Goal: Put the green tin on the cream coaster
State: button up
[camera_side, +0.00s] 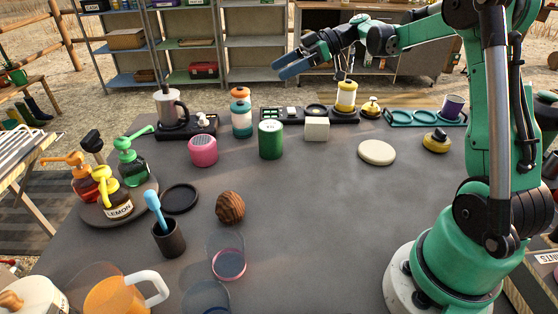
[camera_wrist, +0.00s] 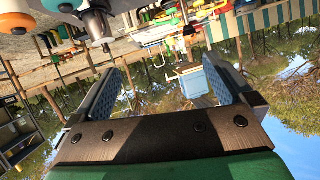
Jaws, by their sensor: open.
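The cream coaster (camera_side: 377,152) lies flat and bare on the table, to the right of the tin. My gripper (camera_side: 285,68) is high above the back of the table, pointing left, open and empty. In the wrist view my gripper (camera_wrist: 172,88) shows its two blue fingers wide apart with nothing between them. Neither the tin nor the coaster can be made out in the wrist view.
A white cube (camera_side: 317,129) stands just right of the tin, and a pink speaker (camera_side: 203,150) stands to its left. A stacked jar (camera_side: 241,112) and a dark tray (camera_side: 292,114) are behind. A black coaster (camera_side: 180,198) and brown ball (camera_side: 230,207) lie in front. The table's middle is clear.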

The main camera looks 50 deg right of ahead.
jog(key=d+f+n+y, duration=0.1)
jog(key=d+n, duration=0.1)
jog(key=d, duration=0.2)
send_near(270, 132)
jog(key=shift+t, duration=0.4)
jog(key=w+f, duration=0.1)
jog(key=w+a+f, duration=0.1)
jog(key=w+f, duration=0.1)
jog(key=w, duration=0.1)
jog(key=shift+a+f, duration=0.25)
jog(key=shift+w+a+f, duration=0.1)
jog(key=shift+a+f, duration=0.1)
jog(key=x, duration=0.5)
jog(key=c, duration=1.4)
